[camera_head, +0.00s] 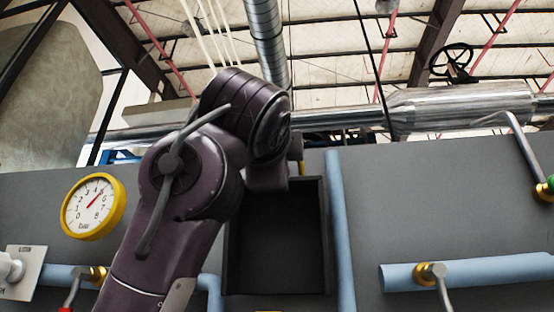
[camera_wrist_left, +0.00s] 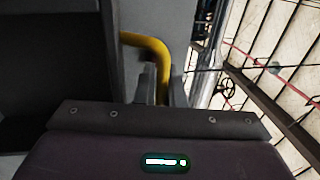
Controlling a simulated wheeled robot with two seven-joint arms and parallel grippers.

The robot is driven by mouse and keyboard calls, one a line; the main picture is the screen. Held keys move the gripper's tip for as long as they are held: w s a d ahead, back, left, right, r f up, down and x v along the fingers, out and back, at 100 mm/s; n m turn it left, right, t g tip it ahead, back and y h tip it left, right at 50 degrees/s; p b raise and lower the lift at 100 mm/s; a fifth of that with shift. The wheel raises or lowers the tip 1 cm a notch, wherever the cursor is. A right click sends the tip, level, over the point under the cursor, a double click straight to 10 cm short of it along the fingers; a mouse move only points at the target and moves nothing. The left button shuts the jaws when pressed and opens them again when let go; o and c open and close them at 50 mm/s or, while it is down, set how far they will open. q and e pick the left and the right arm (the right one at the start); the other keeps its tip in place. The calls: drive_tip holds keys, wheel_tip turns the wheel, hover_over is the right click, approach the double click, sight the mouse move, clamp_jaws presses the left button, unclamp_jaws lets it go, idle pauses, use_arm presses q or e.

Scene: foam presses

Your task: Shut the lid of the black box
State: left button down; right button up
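The black box (camera_head: 317,290) is set in the grey panel in the head view, right of my left arm, with its front open and a dark interior. A dark surface with an edge, perhaps part of the box, fills the left of the left wrist view. A bent yellow handle (camera_wrist_left: 144,40) shows there against a grey face, perhaps the lid; a bit of yellow also shows at the box's top in the head view. My left gripper (camera_wrist_left: 162,80) has its fingers close on both sides of the handle, seemingly shut on it. My arm hides the fingers in the head view.
A yellow-rimmed gauge (camera_head: 92,206) is at the left. A vertical blue pipe (camera_head: 341,230) runs close to the box's right side. A horizontal blue pipe (camera_head: 490,272) with a brass valve is at the lower right. The panel between them is bare.

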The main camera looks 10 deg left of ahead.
idle(0.3)
use_arm(q)
drive_tip(key=shift+s+f+b, duration=0.1)
drive_tip(key=shift+f+b, duration=0.1)
drive_tip(key=shift+b, duration=0.1)
drive_tip(key=s+f+t+b, duration=0.5)
drive_tip(key=s+b, duration=0.4)
drive_tip(key=b, duration=0.4)
drive_tip(key=shift+s+f+t+b, duration=0.3)
drive_tip(key=shift+s+f+b, duration=0.1)
drive_tip(key=shift+f, duration=0.2)
drive_tip(key=c, duration=1.8)
unclamp_jaws()
drive_tip(key=shift+s, duration=0.1)
